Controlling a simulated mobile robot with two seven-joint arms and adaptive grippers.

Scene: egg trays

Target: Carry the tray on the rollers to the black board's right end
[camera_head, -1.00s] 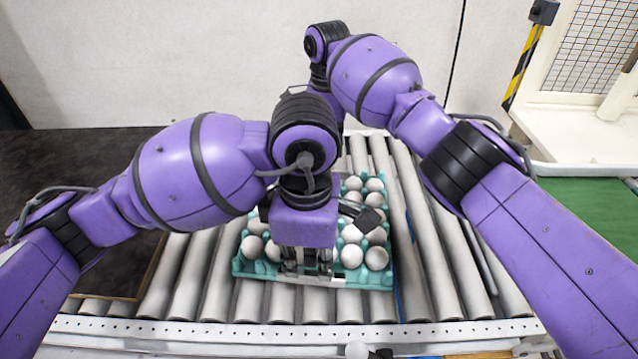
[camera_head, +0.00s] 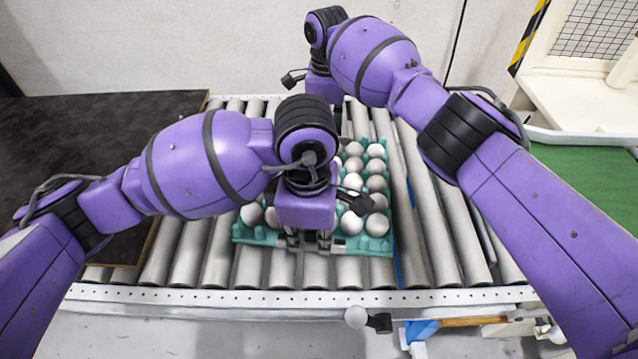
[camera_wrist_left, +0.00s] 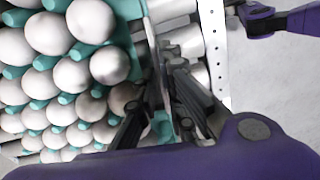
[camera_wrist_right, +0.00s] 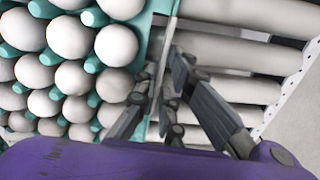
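The turquoise tray (camera_head: 262,240), full of white eggs, rests on the rollers. My left gripper (camera_head: 308,242) is at the middle of the tray's near edge. In the left wrist view, its fingers (camera_wrist_left: 163,92) lie against both sides of the tray rim (camera_wrist_left: 152,40). My right gripper is hidden behind my arms in the head view. In the right wrist view, its fingers (camera_wrist_right: 163,82) likewise close around the opposite rim (camera_wrist_right: 171,30). The black board (camera_head: 100,125) lies at the left; its right end borders the rollers.
The roller conveyor (camera_head: 437,235) runs under the tray, with bare rollers on both sides. A perforated rail (camera_head: 200,294) edges its front. A green surface (camera_head: 585,185) and a white machine frame (camera_head: 570,110) with mesh stand at the right. My arms cover part of the tray.

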